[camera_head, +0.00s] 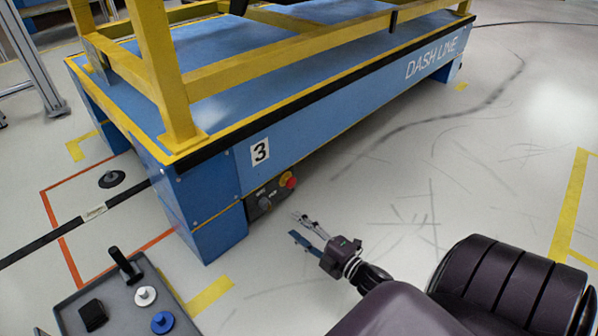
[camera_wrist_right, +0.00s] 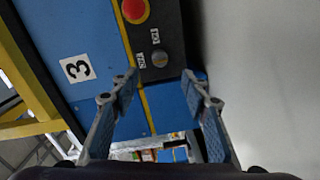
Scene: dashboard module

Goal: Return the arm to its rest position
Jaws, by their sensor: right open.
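My right gripper (camera_head: 302,227) reaches in from the lower right in the head view, low in front of the blue dash line platform (camera_head: 350,108). Its two fingers are spread with nothing between them. In the right wrist view the gripper (camera_wrist_right: 160,79) is also open and empty, its fingers pointing towards a dark control panel (camera_wrist_right: 160,40). The panel has a red button (camera_wrist_right: 134,10) and a grey knob (camera_wrist_right: 159,58). In the head view the panel (camera_head: 268,197) sits just beyond the fingertips, and they look apart from it. My left gripper is not in view.
A grey tray (camera_head: 118,318) at the lower left holds a black-handled item (camera_head: 125,265), a white knob (camera_head: 145,296), a blue knob (camera_head: 162,322) and a black block (camera_head: 93,314). A yellow frame (camera_head: 160,70) stands on the platform. Floor right of the platform is clear.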

